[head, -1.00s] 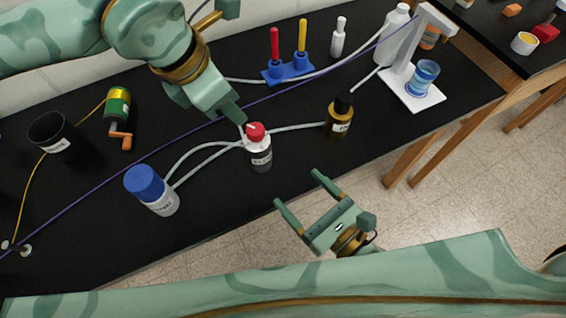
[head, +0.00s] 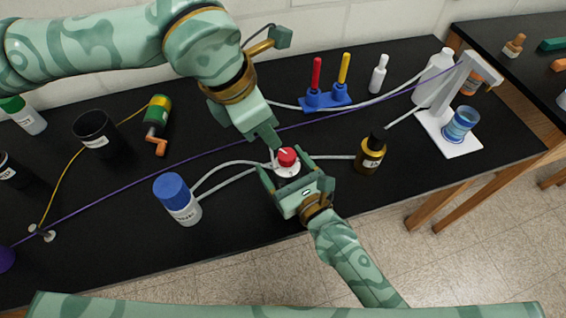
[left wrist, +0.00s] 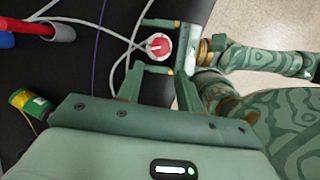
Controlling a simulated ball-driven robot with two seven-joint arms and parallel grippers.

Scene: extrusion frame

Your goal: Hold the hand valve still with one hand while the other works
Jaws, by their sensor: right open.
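The hand valve (head: 287,157), white with a red knob, stands on the black bench in the middle of the head view, with pale hoses running to it. It also shows in the left wrist view (left wrist: 158,45). My right gripper (head: 284,165) is open, one finger on each side of the valve; contact cannot be made out. My left gripper (head: 268,140) is just behind and above the valve, fingers pointing down toward it. Its fingertips overlap in the head view, so its opening is unclear. The valve's lower body is hidden by my right gripper.
A blue-capped bottle (head: 178,200) stands left of the valve, a brown bottle (head: 371,155) right. Behind are a blue rack (head: 327,99) and white stand (head: 448,130). A black cup (head: 95,132) stands left. A purple cord (head: 150,178) crosses the bench.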

